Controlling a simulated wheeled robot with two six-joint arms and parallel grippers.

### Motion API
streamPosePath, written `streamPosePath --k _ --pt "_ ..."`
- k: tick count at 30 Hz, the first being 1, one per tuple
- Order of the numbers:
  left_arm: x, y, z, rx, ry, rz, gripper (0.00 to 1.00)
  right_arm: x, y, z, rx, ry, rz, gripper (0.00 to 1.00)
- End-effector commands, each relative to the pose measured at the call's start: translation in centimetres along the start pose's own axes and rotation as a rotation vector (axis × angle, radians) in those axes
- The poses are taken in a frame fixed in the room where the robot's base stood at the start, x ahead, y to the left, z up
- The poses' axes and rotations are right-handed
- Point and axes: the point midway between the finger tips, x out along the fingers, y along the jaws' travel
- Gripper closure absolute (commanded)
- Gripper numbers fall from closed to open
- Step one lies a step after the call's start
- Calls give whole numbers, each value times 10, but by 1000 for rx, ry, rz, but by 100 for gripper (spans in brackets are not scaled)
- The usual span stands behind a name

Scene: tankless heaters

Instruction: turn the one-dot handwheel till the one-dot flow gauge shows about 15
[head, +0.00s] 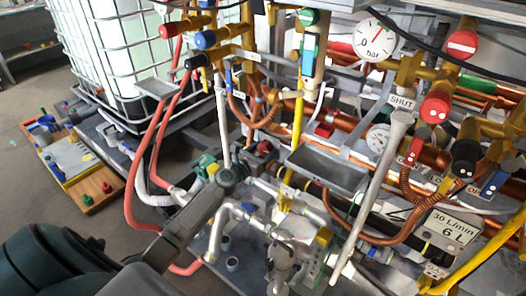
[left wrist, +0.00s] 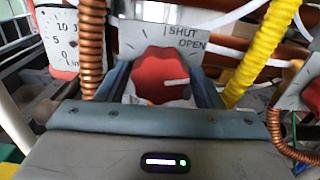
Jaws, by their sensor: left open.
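A red handwheel (left wrist: 160,75) with a white mark sits before a SHUT/OPEN plate (left wrist: 190,36) in the left wrist view. It also shows in the head view (head: 264,147). My left gripper (head: 246,160) is open, its two fingers on either side of this handwheel (left wrist: 163,88); contact cannot be told. A flow gauge (left wrist: 68,38) marked 0, 5, 10 and L/min stands to its left, cut by the picture edge and partly behind a copper coil. A little red shows near its bottom; I cannot read its value. I cannot make out a dot on either.
A coiled copper pipe (left wrist: 92,50) and a yellow hose (left wrist: 266,48) flank the handwheel closely. Another red handwheel (head: 325,130) is to its right. A grey tray (head: 327,168) and a pale slanting pipe (head: 372,195) stand right of my gripper.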

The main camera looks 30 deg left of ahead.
Motion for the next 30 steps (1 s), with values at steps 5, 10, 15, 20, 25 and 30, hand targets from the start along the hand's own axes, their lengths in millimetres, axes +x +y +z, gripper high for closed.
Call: streamPosePath --k 5,10,15,20,25,30 --pt "0 0 0 0 0 0 69 0 0 0 0 0 0 64" --pt "0 0 0 3 0 0 71 0 0 0 0 0 0 64" --pt "0 0 0 35 0 0 71 0 0 0 0 1 0 64" --pt "0 0 -1 113 0 -1 71 -7 0 -3 0 12 0 64" --pt "0 1 -1 245 0 0 71 -17 -1 -2 -1 15 0 64" --pt "-1 1 -2 405 1 0 71 -29 -1 0 -5 17 1 64"
